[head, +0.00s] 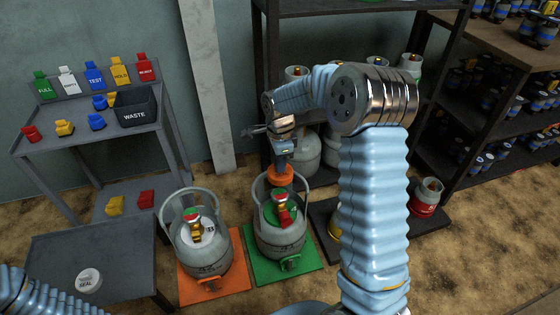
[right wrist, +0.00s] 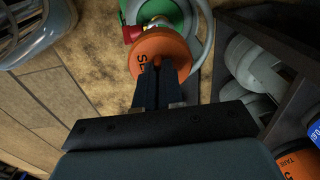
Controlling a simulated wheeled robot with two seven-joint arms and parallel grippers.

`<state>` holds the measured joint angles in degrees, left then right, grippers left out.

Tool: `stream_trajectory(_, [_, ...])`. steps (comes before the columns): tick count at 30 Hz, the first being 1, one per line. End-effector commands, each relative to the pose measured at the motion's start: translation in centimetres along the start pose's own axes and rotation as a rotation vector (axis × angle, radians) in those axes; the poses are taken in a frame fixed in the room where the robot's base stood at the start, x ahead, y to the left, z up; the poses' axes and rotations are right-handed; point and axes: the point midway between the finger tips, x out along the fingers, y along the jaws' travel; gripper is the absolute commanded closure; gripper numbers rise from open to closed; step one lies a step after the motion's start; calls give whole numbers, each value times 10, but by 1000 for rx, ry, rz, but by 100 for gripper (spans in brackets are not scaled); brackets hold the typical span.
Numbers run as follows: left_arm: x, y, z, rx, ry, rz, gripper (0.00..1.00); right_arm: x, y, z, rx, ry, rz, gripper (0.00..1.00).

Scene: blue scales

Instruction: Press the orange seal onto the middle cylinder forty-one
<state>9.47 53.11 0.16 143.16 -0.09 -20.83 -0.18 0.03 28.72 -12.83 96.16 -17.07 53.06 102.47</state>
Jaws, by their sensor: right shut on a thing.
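The orange seal (head: 281,174) is a round disc held between the fingers of my right gripper (head: 284,153), which is shut on it. It hangs at the back of the collar of a grey cylinder (head: 281,241), behind its red valve (head: 283,208). This cylinder stands upright on a green mat, between two others. In the right wrist view the seal (right wrist: 166,50), with partly hidden letters, sits at my fingertips (right wrist: 163,75) and overlaps the cylinder's green top (right wrist: 172,16). I cannot tell whether they touch. My left gripper is out of view.
A cylinder (head: 208,250) with a white tag stands left on an orange mat. A dark platform (head: 322,222) lies right, partly hidden by my right arm. A white seal (head: 89,281) lies on the low table (head: 60,250). A tag bench with a waste bin (head: 137,108) stands behind.

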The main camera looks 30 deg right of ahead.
Motion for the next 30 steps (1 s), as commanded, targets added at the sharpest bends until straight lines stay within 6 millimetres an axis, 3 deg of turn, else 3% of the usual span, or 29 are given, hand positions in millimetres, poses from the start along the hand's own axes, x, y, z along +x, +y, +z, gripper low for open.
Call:
stream_trajectory(18, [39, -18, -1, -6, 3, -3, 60, 68, 0, 0, 0, 0, 0, 100])
stream_trajectory(30, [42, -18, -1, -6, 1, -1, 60, 75, 0, 0, -1, 0, -1, 100])
